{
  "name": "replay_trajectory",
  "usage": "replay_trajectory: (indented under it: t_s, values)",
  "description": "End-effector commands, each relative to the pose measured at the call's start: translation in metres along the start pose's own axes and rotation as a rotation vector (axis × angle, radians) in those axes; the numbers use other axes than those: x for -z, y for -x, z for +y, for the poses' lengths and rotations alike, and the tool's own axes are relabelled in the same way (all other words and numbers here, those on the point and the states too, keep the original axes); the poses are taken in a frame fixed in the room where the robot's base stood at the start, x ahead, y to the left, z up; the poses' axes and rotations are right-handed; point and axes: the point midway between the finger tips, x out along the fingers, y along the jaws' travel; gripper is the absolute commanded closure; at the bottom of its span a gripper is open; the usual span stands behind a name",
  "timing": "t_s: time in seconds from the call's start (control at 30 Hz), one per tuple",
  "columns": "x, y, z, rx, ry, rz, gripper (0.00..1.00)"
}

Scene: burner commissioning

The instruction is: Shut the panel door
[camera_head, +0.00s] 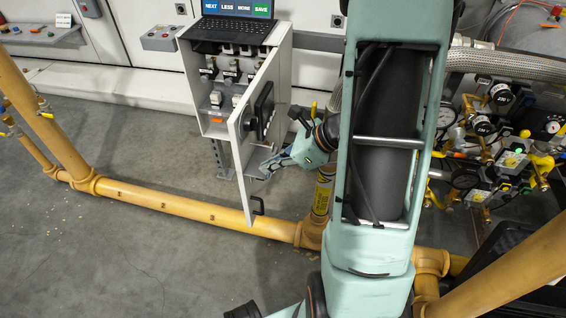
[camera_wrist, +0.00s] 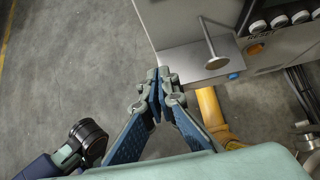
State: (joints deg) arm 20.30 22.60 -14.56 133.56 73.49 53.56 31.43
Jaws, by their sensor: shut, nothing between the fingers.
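The panel door (camera_head: 249,145) of the grey cabinet (camera_head: 190,75) stands wide open, swung out toward the camera from the cabinet's right side.
A laptop (camera_head: 237,22) sits on top of the cabinet. Switches and breakers show inside the cabinet. A yellow pipe (camera_head: 170,204) runs along the floor below the door. Gauges and valves (camera_head: 490,135) crowd the right side.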

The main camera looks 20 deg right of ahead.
Motion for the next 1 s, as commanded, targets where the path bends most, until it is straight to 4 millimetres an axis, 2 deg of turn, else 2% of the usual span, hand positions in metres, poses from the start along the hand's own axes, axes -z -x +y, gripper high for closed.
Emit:
replay_trajectory:
  t_s: [0.03, 0.07, 0.2, 0.3, 0.83, 1.0]
  values:
    - [0.003, -0.014, 0.001, -0.004, 0.000, 0.000, 1.00]
    - [0.001, -0.018, 0.001, -0.003, 0.002, 0.000, 1.00]
    - [-0.018, -0.030, 0.000, -0.001, 0.005, -0.001, 1.00]
    - [-0.024, -0.035, 0.000, -0.001, 0.003, 0.000, 1.00]
    - [-0.030, -0.040, 0.000, -0.001, 0.002, 0.000, 1.00]
    - [-0.041, -0.050, 0.000, -0.007, 0.008, -0.001, 1.00]
